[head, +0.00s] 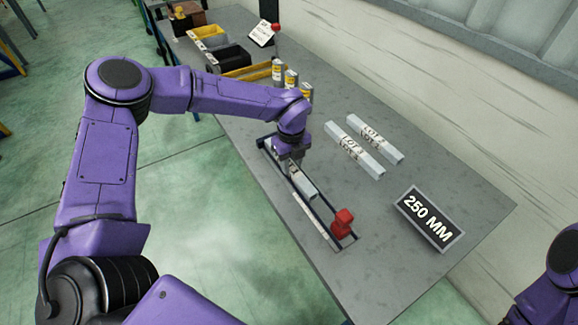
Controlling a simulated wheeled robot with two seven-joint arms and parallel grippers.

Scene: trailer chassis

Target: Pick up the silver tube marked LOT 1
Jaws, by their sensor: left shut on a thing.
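My left gripper (290,163) points down over a dark blue railed fixture (325,212) at the table's front edge. It is shut on a silver tube (304,187) that lies lengthwise between the rails. The gripper covers part of this tube, and I cannot read its marking. Two more silver tubes lie side by side further back. The nearer tube (366,162) has a "LOT" label whose number is hard to read. The farther tube (384,147) also has a "LOT" label, with an unclear number. My right gripper is out of view.
A red block (342,222) sits at the fixture's near end. A "250 MM" sign (429,218) stands at the right. Several yellow-labelled cans (291,79), a yellow bin (207,38) and a black bin (229,57) are at the far end.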

